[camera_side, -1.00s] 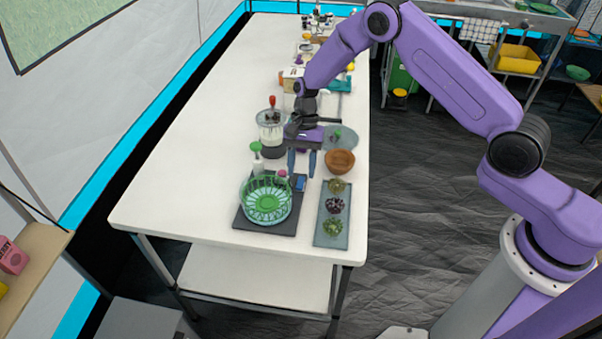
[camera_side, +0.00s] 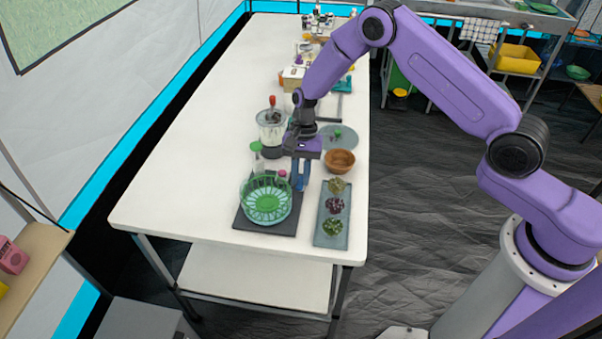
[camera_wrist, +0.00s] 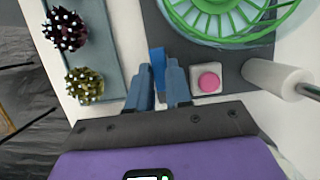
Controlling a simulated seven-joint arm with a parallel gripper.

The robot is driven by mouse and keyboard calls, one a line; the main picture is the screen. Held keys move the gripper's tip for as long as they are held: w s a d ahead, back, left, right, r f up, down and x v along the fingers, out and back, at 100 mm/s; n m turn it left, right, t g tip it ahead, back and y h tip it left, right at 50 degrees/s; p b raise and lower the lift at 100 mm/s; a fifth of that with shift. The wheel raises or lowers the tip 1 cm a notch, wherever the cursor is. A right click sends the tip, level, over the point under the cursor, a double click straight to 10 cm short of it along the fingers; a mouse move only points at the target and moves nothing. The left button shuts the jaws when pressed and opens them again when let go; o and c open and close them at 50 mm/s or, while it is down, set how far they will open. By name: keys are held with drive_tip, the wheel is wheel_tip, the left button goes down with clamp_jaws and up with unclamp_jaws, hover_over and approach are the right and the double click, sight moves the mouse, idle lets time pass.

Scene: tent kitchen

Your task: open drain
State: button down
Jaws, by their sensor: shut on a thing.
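A green ribbed basket in a clear bowl (camera_side: 266,205) sits on a dark mat (camera_side: 262,226) near the table's front end. Its near part also shows at the top of the wrist view (camera_wrist: 224,18). A small blue piece (camera_wrist: 157,62) stands at the mat's edge beside the bowl, possibly the drain lever. My gripper (camera_side: 300,185) points down beside the bowl. In the wrist view its blue fingers (camera_wrist: 162,78) are shut on the blue piece, whose lower part they hide. A pink button on a white base (camera_wrist: 208,82) lies just right of the fingers.
A grey tray with several spiky balls (camera_side: 324,240) lies right of the mat. A wooden bowl (camera_side: 340,161) and a clear blender-like jar (camera_side: 271,132) stand farther back. A white cylinder (camera_wrist: 275,73) is close right of the button. The table's left side is clear.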

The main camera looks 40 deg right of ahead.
sight(301, 179)
drive_tip(key=shift+s+a+r+t+h, duration=0.1)
drive_tip(key=shift+s+a+t+h, duration=0.05)
drive_tip(key=shift+t+h, duration=0.4)
drive_tip(key=shift+s+a+t+h, duration=0.1)
drive_tip(key=shift+t+h, duration=0.45)
drive_tip(key=c, duration=1)
unclamp_jaws()
drive_tip(key=shift+c, duration=0.2)
wheel_tip(301, 179, up, 17)
drive_tip(key=shift+w+d+r, duration=0.2)
drive_tip(key=shift+w+d, duration=0.15)
drive_tip(key=shift+w, duration=0.05)
